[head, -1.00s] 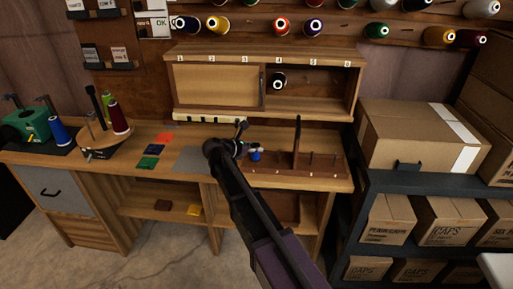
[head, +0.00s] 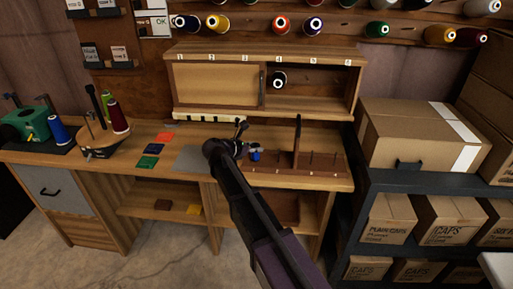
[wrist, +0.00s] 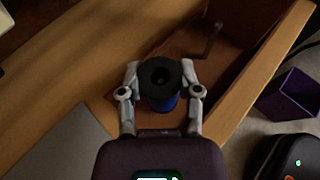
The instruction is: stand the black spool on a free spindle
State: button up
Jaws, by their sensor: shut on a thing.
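My gripper (wrist: 160,92) is shut on a spool with a dark, holed top and a blue body (wrist: 162,103). In the head view this blue spool (head: 255,155) shows small beside my gripper (head: 248,150), at the left end of the spindle rack (head: 318,174). I cannot tell whether it touches the rack. Thin upright spindles (head: 311,160) stand bare to the right of a divider board (head: 297,143). One spindle (wrist: 212,40) also shows beyond the spool in the wrist view. A black spool (head: 278,80) with a pale end lies in the open cabinet compartment.
The cabinet (head: 262,55) stands behind the rack. Coloured cards (head: 151,149) and a grey mat (head: 191,160) lie left of my arm. A turntable with spools (head: 103,150) is farther left. A shelf with cardboard boxes (head: 415,136) stands close on the right.

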jog(key=shift+f, duration=0.25)
jog(key=o, duration=0.8)
jog(key=shift+o, duration=0.2)
jog(key=shift+r, duration=0.15)
